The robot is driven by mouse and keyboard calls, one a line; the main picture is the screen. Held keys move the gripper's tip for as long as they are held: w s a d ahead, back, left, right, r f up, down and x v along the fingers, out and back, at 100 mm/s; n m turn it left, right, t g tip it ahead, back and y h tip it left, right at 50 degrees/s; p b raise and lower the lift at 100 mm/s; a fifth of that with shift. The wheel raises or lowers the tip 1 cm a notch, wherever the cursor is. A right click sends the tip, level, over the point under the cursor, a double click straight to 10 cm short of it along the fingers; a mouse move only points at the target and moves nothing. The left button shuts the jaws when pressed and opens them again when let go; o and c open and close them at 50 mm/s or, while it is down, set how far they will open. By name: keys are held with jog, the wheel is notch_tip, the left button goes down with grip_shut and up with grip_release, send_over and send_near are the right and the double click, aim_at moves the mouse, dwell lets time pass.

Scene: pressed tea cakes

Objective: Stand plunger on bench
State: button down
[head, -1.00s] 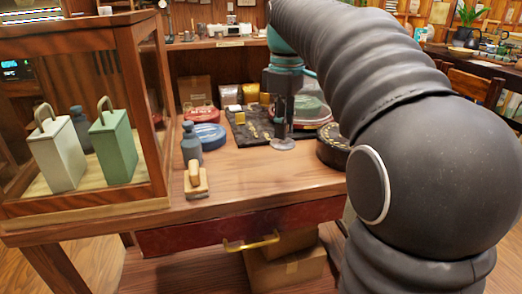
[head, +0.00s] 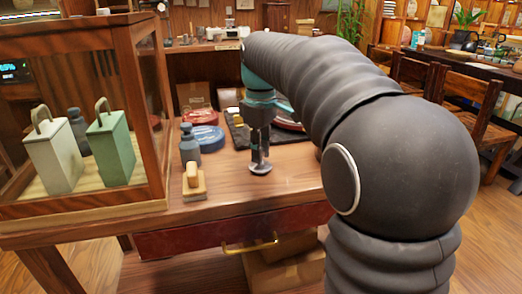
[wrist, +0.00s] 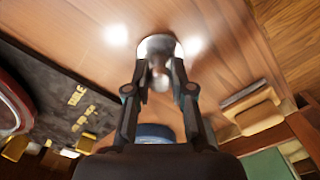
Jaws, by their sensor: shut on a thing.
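The plunger is a metal piece with a round shiny disc at its lower end (head: 261,169). My gripper (head: 260,149) points down over the front part of the wooden bench (head: 290,180) and is shut on the plunger. In the wrist view the plunger (wrist: 158,46) sits between the two fingertips (wrist: 158,85), its disc facing the bench top. The plunger looks upright. The disc is at or very close to the bench surface; I cannot tell whether it touches.
A wooden-handled brush (head: 194,185) and a grey-blue bottle-shaped weight (head: 190,148) stand left of the plunger. Behind are a blue tin (head: 207,138), a red tin (head: 200,116) and a dark mat (wrist: 60,95). A framed case (head: 150,110) holds canisters at left. Bench around the disc is clear.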

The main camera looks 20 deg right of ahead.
jog(key=shift+f, duration=0.15)
jog(key=c, duration=1)
grip_release()
notch_tip(320, 180, up, 12)
jog(key=p, duration=0.1)
jog(key=shift+r+p, duration=0.2)
jog(key=shift+p, duration=0.15)
